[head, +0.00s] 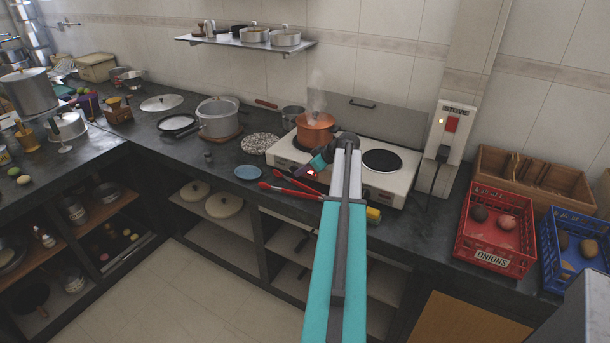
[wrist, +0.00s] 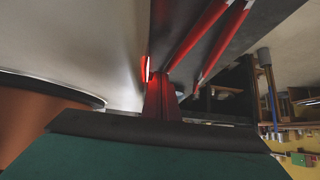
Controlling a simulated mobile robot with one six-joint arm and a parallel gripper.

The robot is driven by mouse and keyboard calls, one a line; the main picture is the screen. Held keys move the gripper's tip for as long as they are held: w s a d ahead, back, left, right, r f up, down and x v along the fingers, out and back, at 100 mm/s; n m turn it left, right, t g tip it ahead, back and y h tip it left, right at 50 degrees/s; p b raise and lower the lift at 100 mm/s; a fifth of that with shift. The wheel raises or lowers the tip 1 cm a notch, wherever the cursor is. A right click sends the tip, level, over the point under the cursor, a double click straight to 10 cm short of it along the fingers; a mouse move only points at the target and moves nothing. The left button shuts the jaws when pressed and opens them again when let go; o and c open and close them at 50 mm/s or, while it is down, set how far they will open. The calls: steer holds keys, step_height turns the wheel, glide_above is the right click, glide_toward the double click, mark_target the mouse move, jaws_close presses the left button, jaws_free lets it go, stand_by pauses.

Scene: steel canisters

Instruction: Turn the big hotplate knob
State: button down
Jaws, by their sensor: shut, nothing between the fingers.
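The white two-burner hotplate (head: 371,187) stands on the dark counter, with a steaming copper pot (head: 315,131) on its left burner and a bare right burner (head: 381,161). My gripper (head: 310,174) is at the hotplate's front edge, below the pot. In the wrist view my gripper (wrist: 160,92) is shut and empty, its reddish fingers close beside the hotplate's pale face (wrist: 85,35). A small glowing red piece (wrist: 147,69) shows at the fingertips; I cannot tell whether it is a knob or a lamp. I cannot make out the big knob; my arm and gripper cover part of the front.
A yellow item (head: 373,214) is right of my arm. A red onion crate (head: 496,232) stands at right. The wall switch (head: 450,124) is behind the counter.

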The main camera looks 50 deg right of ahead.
steer(key=shift+s+f+b, duration=0.1)
steer(key=shift+f+b, duration=0.15)
steer(key=shift+b, duration=0.15)
steer(key=shift+a+r, duration=0.1)
steer(key=shift+r, duration=0.05)
steer(key=shift+r, duration=0.1)
steer(key=shift+r, duration=0.6)
stand_by(0.3)
steer(key=shift+r, duration=0.1)
